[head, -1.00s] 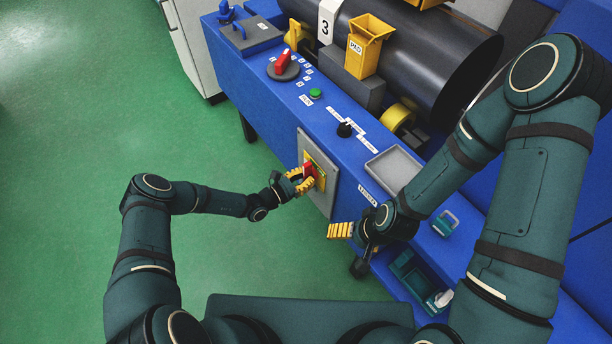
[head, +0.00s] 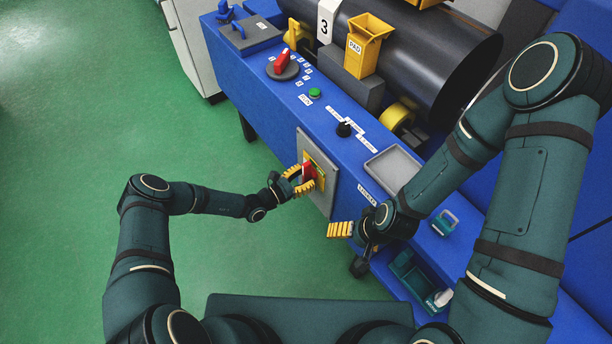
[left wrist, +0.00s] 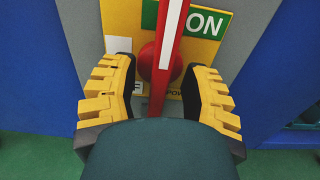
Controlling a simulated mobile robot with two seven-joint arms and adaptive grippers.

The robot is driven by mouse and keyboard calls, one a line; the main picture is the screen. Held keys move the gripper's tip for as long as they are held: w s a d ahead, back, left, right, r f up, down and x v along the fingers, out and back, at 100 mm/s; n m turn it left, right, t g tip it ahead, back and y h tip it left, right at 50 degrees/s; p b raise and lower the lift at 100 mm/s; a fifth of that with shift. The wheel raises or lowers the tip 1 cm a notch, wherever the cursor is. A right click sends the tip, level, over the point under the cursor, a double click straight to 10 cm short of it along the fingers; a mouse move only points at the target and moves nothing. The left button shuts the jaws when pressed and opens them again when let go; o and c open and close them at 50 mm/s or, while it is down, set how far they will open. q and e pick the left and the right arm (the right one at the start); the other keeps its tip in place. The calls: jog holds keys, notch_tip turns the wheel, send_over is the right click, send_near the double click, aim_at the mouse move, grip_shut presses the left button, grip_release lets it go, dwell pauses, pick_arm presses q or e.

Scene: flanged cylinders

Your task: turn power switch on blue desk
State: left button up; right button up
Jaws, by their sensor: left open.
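The power switch is a red handle with a white stripe (left wrist: 167,55) on a yellow plate (left wrist: 207,45). It sits on a grey panel on the front of the blue desk (head: 265,110). In the left wrist view the handle stands nearly upright. A green ON label (left wrist: 203,22) is to its right, and a partly hidden label ending in F is at lower left. My left gripper (head: 302,180) is open, its yellow fingers on either side of the handle with gaps showing. My right gripper (head: 340,230) hangs right of the panel; its opening cannot be made out.
The desk top holds a red rotary knob (head: 285,63), a green button (head: 314,93), a black knob (head: 344,129) and a grey tray (head: 394,167). A dark cylinder (head: 425,50) lies behind them. Green floor (head: 60,190) is clear at left.

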pick_arm(q)
jog(key=v, duration=1.1)
jog(key=shift+a, duration=0.15)
jog(key=shift+s, duration=0.15)
jog(key=s+d+r+m+g+y, duration=0.1)
jog(key=s+d+m+g+y, duration=0.35)
jog(key=s+m+g, duration=0.9)
jog(key=s+a+r+m+t+y, duration=0.2)
jog(key=s+r+m+t+y, duration=0.1)
jog(key=r+m+y, duration=0.3)
notch_tip(320, 180, up, 3)
jog(key=m+t, duration=0.1)
jog(key=m, duration=0.3)
jog(key=shift+s+a, duration=0.3)
jog(key=shift+a, duration=0.05)
